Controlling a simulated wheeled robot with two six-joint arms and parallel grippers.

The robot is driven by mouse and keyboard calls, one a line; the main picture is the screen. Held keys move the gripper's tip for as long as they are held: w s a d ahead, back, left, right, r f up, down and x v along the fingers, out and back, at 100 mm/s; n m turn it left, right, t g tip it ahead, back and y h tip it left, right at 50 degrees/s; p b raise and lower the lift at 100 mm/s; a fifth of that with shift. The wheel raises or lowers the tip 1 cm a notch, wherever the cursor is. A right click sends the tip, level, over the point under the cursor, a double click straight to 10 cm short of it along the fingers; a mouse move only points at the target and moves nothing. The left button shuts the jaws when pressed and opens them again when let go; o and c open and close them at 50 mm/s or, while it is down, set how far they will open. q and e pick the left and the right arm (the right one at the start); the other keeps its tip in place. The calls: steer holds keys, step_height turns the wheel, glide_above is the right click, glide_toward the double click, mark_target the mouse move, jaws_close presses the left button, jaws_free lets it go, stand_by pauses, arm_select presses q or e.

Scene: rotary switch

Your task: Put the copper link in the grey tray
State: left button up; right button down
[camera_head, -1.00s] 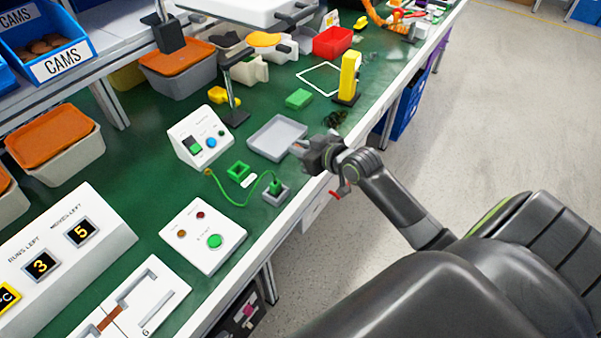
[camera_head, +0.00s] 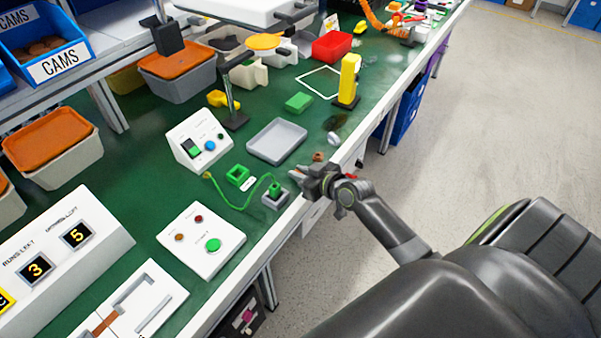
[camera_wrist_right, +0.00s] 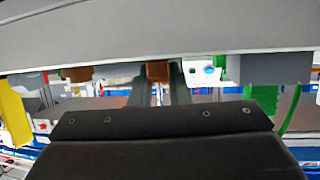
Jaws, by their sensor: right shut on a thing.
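The grey tray (camera_head: 277,141) lies empty on the green bench near its right edge. My right gripper (camera_head: 300,174) is low at that edge, below and slightly right of the tray in the head view and clear of it. It is shut on a small brown piece, which I take for the copper link (camera_wrist_right: 158,72), seen between the fingers in the wrist view. In the head view the fingers hide most of it. Another small copper-brown piece (camera_head: 318,157) lies on the bench edge just beyond the gripper. My left gripper is not in view.
A green square socket (camera_head: 237,175), a grey socket with a green cable (camera_head: 275,196) and a white button box (camera_head: 202,240) are close to the gripper. A control box (camera_head: 198,141) stands left of the tray. A yellow post (camera_head: 348,80) stands farther back.

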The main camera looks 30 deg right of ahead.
steer(key=c, duration=1.4)
jaws_free()
steer(key=shift+s, duration=0.1)
